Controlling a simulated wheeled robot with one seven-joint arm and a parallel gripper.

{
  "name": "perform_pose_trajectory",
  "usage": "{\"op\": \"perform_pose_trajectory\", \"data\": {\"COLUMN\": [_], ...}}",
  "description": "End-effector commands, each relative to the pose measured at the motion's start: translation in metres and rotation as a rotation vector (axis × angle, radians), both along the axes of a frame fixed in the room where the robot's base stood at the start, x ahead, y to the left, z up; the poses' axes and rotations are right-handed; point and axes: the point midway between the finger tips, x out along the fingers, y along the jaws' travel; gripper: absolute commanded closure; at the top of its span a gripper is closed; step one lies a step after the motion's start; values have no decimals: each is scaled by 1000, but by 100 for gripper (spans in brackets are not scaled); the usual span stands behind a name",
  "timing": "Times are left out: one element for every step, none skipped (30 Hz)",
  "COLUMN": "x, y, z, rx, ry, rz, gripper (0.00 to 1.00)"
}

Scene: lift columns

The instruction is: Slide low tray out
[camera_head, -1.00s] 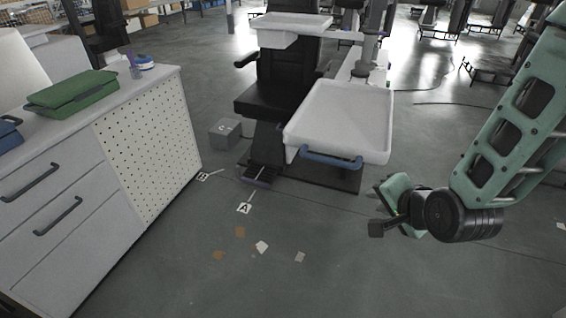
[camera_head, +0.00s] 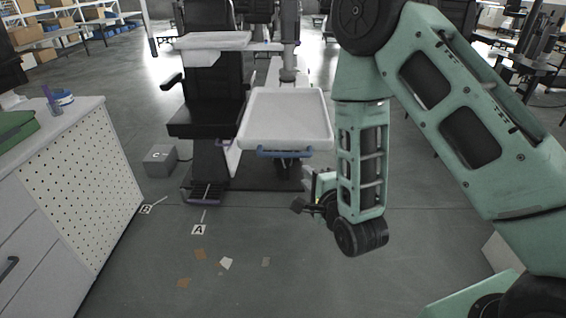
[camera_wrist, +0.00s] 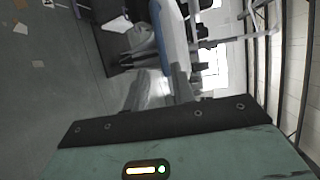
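The low tray (camera_head: 285,122) is a white, shallow tray on the column beside a black chair. Its blue handle bar (camera_head: 285,153) runs along the near edge. My gripper (camera_head: 308,183) is below and slightly right of the handle in the head view, apart from it, partly hidden by my wrist. In the wrist view, two grey fingers (camera_wrist: 158,92) stand apart with nothing between them. The blue handle (camera_wrist: 162,38) and the white tray side (camera_wrist: 176,40) show sideways beyond the fingertips.
A higher white tray (camera_head: 212,41) hangs over the black chair (camera_head: 208,95). A grey box (camera_head: 160,158) and a footrest (camera_head: 205,192) are on the floor. A white cabinet with a pegboard side (camera_head: 85,190) stands at left.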

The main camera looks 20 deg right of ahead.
Motion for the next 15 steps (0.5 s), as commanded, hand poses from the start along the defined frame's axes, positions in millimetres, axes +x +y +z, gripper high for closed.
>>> {"op": "perform_pose_trajectory", "data": {"x": [3, 5, 6, 7, 9, 10, 11, 12, 14, 14, 17, 21, 24, 27, 31], "y": [0, 0, 0, 0, 1, 1, 1, 1, 1, 1, 1, 2, 2, 2, 2], "z": [-6, -7, -7, -7, -7, -8, -8, -8, -8, -8, -9, -10, -11, -11, -12], "rx": [0, 1, 1, 1, 1, 1, 1, 1, 2, 0, 1, 0, 0, 0, 0], "ry": [-5, -5, -5, -5, -5, -4, -5, -4, -5, -4, -5, -5, -5, -5, -4], "rz": [0, -1, -1, -1, -1, 0, -1, 0, 0, 1, 1, 0, 0, 0, 0], "gripper": [75, 75, 75, 75, 75, 75, 75, 75, 75, 75, 75, 75, 75, 75, 75]}}
